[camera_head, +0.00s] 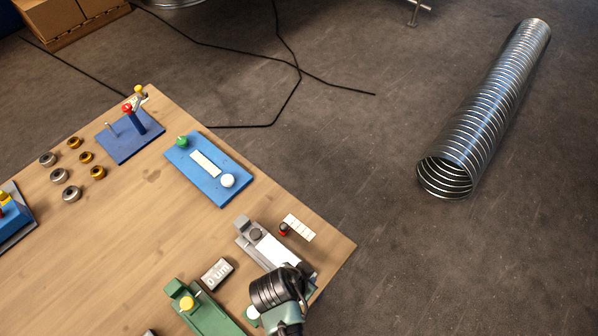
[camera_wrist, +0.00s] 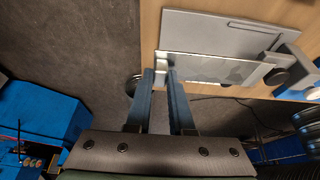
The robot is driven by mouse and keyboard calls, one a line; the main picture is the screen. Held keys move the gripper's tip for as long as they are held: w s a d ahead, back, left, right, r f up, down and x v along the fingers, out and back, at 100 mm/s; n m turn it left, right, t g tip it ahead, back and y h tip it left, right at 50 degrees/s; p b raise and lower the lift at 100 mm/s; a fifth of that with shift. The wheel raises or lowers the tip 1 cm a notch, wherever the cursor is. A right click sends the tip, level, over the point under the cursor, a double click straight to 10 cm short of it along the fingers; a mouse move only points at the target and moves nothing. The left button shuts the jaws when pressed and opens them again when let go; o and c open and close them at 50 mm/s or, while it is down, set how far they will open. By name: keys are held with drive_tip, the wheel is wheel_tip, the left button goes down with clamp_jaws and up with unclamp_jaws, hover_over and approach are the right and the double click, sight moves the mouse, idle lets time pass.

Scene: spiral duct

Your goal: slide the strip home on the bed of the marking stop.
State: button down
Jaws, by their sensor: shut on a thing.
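The marking stop is the grey fixture near the table's right corner; its bed (camera_head: 245,241) runs towards my gripper, and its grey end block (camera_head: 243,222) has a dark knob (camera_head: 256,234). In the wrist view the bed (camera_wrist: 215,32) is a grey plate, with the dark knob (camera_wrist: 277,76) at right. The strip (camera_head: 273,250) is pale and flat along the bed; it shows as a shiny plate (camera_wrist: 208,67) in the wrist view. My gripper (camera_wrist: 162,76) is shut on the strip's near end. Its fingertips are hidden in the head view. Whether the far end touches the block is unclear.
A white marked card (camera_head: 299,228) and a red-topped knob (camera_head: 284,229) lie beside the stop. A grey block (camera_head: 217,273) and a green fixture (camera_head: 205,312) stand to its left. A blue fixture (camera_head: 222,188) is farther back. The table edge is close on the right.

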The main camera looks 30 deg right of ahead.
drive_tip(key=shift+d+f, duration=0.1)
drive_tip(key=shift+d, duration=0.05)
drive_tip(key=shift+s+f+b, duration=0.25)
drive_tip(key=shift+f+b, duration=0.5)
drive_tip(key=shift+b, duration=0.2)
wheel_tip(320, 180, down, 5)
drive_tip(key=b, duration=0.4)
drive_tip(key=shift+w+r+b, duration=0.1)
drive_tip(key=shift+r+b, duration=0.05)
drive_tip(key=shift+b, duration=0.15)
drive_tip(key=shift+w+a+b, duration=0.3)
drive_tip(key=shift+w+b, duration=0.05)
drive_tip(key=shift+w, duration=0.45)
drive_tip(key=shift+w+a+b, duration=0.35)
drive_tip(key=shift+w+b, duration=0.05)
drive_tip(key=shift+w, duration=0.4)
drive_tip(key=shift+w+a+b, duration=0.3)
drive_tip(key=shift+w+b, duration=0.05)
drive_tip(key=shift+w, duration=0.45)
drive_tip(key=shift+w+a+f, duration=0.1)
drive_tip(key=shift+w+f, duration=0.1)
drive_tip(key=shift+w, duration=0.15)
drive_tip(key=shift+c, duration=0.8)
unclamp_jaws()
drive_tip(key=shift+r, duration=0.15)
